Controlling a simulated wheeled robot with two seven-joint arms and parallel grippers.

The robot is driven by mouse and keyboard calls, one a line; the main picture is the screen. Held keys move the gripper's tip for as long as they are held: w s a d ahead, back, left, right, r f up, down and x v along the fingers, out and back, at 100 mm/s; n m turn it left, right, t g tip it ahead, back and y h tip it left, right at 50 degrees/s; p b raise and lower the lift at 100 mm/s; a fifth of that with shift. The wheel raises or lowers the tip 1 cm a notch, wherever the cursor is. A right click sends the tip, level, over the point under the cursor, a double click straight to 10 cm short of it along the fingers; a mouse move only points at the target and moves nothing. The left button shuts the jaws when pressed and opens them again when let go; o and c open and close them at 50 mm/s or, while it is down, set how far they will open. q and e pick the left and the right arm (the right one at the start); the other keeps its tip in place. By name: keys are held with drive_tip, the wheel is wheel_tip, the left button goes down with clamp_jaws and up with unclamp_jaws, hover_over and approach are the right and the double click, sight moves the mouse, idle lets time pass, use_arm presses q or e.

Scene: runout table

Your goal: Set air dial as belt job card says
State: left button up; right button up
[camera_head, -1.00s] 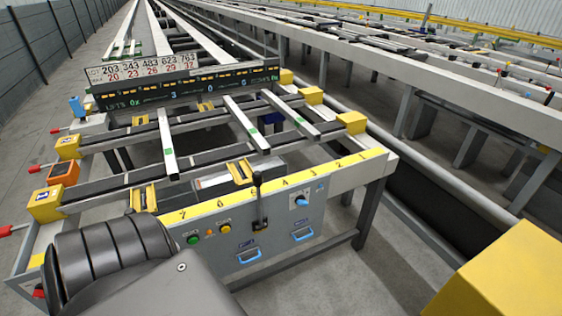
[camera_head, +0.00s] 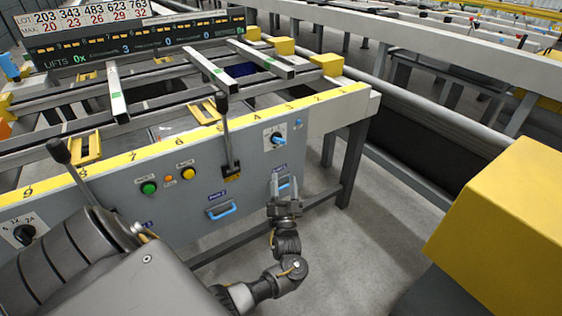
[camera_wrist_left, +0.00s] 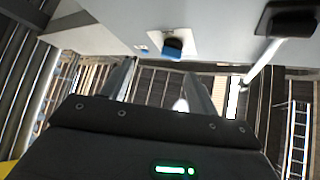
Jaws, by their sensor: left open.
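A blue-knobbed dial (camera_head: 278,140) sits on a white plate on the grey front panel, right of centre; it also shows in the left wrist view (camera_wrist_left: 172,47). Its setting is too small to read. A black dial (camera_head: 24,233) is at the panel's lower left. I cannot tell a label for either. My left gripper (camera_head: 284,182) is open and empty, fingers up, below the blue dial in the picture and apart from it. Its fingers also show in the left wrist view (camera_wrist_left: 160,68). A lot and max number board (camera_head: 85,20) stands behind; no card marked belt job is legible.
Two upright black-knobbed levers (camera_head: 224,125) (camera_head: 72,165), a green button (camera_head: 149,188), a yellow button (camera_head: 188,174) and blue drawer handles (camera_head: 221,211) stick out of the panel. A yellow block (camera_head: 505,220) stands at right. Grey floor is open between.

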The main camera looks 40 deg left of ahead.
sight(278, 140)
use_arm(q)
drive_tip(key=w+a+r, duration=0.1)
drive_tip(key=a+r, duration=0.1)
drive_tip(key=r, duration=0.1)
drive_tip(key=w+a+r+y, duration=0.1)
drive_tip(key=w+a+r, duration=0.1)
drive_tip(key=w+a+r+n+y, duration=0.1)
drive_tip(key=w+a+r, duration=0.1)
drive_tip(key=r, duration=0.1)
drive_tip(key=shift+w+a+r+g, duration=0.15)
drive_tip(key=shift+r+g, duration=0.15)
use_arm(e)
drive_tip(key=shift+s+d+r, duration=0.55)
drive_tip(key=shift+s+d, duration=0.15)
drive_tip(key=shift+d, duration=0.2)
